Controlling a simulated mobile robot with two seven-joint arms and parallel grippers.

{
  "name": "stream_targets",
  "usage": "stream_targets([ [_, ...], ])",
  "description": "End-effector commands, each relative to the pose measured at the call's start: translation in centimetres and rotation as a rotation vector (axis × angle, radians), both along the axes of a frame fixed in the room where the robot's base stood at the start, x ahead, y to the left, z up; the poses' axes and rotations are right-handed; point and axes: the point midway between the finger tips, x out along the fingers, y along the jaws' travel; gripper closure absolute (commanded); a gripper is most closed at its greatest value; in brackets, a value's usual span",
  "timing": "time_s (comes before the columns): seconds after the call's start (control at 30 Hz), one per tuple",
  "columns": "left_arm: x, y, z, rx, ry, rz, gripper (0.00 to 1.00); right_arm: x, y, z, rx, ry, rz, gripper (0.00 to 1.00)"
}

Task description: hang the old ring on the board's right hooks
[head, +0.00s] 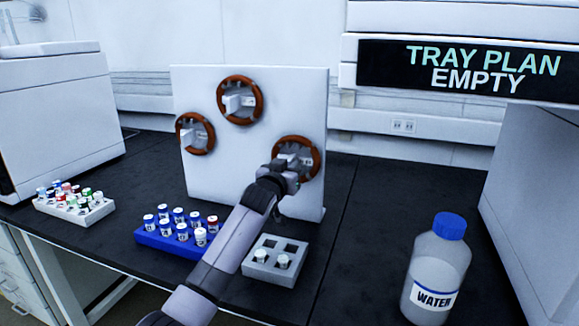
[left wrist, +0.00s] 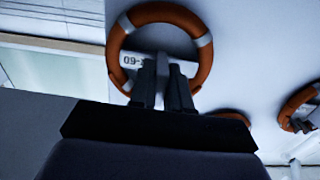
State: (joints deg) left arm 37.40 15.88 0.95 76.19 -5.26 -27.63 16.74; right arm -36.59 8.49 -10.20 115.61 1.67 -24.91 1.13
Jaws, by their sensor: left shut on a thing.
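A white upright board (head: 200,90) carries three orange-brown rings with grey bands. One ring (head: 241,78) is at the top, one (head: 211,138) at the left, and one (head: 316,158) at the right. My left gripper (head: 288,168) is at the right ring, shut on it. In the left wrist view the fingers (left wrist: 165,85) reach over the near rim of this ring (left wrist: 160,12) to a pale label plate inside it, partly hidden by the fingers. The right hooks are not clearly visible behind ring and gripper. My right gripper is not in view.
A blue vial rack (head: 150,239) and a grey rack (head: 262,276) stand in front of the board. A white vial rack (head: 75,217) is at the left. A water bottle (head: 436,270) stands at the right. A sign reads "TRAY PLAN EMPTY" (head: 480,70).

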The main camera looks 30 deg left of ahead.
Motion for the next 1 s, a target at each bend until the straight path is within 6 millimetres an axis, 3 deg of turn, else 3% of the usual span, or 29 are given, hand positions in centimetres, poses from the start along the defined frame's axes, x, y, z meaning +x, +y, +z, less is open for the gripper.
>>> stream_targets([
  [0.27,0.0,0.0,0.0,0.0,-0.002,0.0,1.0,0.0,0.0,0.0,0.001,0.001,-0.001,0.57],
  [0.3,0.0,0.0,0.0,0.0,-0.002,0.0,0.7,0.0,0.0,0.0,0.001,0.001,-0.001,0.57],
  [0.37,0.0,0.0,0.0,0.0,-0.002,0.0,0.53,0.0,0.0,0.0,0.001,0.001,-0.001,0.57],
  [0.67,-0.1,0.0,-0.1,0.0,0.001,0.0,0.53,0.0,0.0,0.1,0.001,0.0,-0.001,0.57],
  [1.0,-2.5,-0.6,0.2,0.0,0.001,-0.001,0.53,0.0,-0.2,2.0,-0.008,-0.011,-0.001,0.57],
])
